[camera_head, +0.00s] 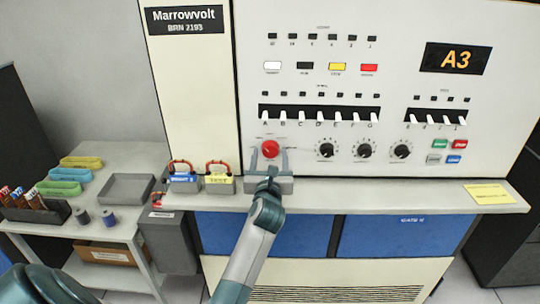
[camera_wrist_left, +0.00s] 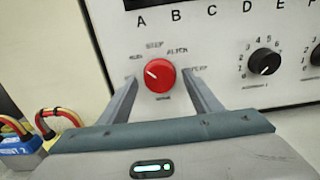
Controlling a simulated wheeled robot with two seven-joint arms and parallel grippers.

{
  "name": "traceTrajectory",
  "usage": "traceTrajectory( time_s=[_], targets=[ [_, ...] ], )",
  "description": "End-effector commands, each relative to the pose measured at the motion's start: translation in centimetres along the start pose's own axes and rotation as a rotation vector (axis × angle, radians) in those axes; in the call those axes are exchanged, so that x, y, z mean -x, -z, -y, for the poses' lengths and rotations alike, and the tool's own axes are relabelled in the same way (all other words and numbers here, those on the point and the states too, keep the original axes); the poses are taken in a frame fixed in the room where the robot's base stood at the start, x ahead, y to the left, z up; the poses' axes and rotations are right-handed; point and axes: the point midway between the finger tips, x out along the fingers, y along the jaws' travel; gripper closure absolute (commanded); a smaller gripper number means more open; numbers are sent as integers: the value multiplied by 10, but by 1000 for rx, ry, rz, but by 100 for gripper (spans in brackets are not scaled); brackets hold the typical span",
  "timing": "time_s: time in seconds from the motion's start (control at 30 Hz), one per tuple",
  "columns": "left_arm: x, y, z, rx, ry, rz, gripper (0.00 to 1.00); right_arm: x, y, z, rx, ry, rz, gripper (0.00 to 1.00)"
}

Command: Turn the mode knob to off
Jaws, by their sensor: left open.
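The mode knob (camera_head: 270,149) is a round red knob on the cream panel, below the row of lettered switches. In the left wrist view the red knob (camera_wrist_left: 160,75) has a white pointer mark aimed left and slightly up. Labels RUN, STEP and ALIGN arc above it, with a partly hidden one at right; no OFF label is readable. My left gripper (camera_head: 269,154) is open, with one finger on each side of the knob. In the left wrist view the fingers of the left gripper (camera_wrist_left: 160,82) flank the knob; contact is unclear. My right gripper is not in view.
Black numbered dials (camera_head: 326,150) sit right of the knob. A shelf (camera_head: 400,196) runs below the panel, with blue and yellow tagged blocks with red-handled cables (camera_head: 219,183) left of the gripper. A side table (camera_head: 120,157) holds a grey tray and coloured bands.

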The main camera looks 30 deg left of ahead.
Motion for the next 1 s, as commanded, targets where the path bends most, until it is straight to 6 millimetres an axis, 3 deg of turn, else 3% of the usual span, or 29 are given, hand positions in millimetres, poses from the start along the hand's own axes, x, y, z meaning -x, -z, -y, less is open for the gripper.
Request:
traceTrajectory(
  time_s=[0.23, 0.4, 0.43, 1.0],
  targets=[
    [0, 0, 0, 0, 0, 0, 42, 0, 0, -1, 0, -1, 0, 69],
    [0, 0, 0, 0, 0, 0, 80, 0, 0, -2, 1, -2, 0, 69],
    [0, 0, 0, 0, 0, 0, 82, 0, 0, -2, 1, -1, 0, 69],
    [0, 2, 1, 123, 0, -1, 82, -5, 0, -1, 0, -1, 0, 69]
  ],
)
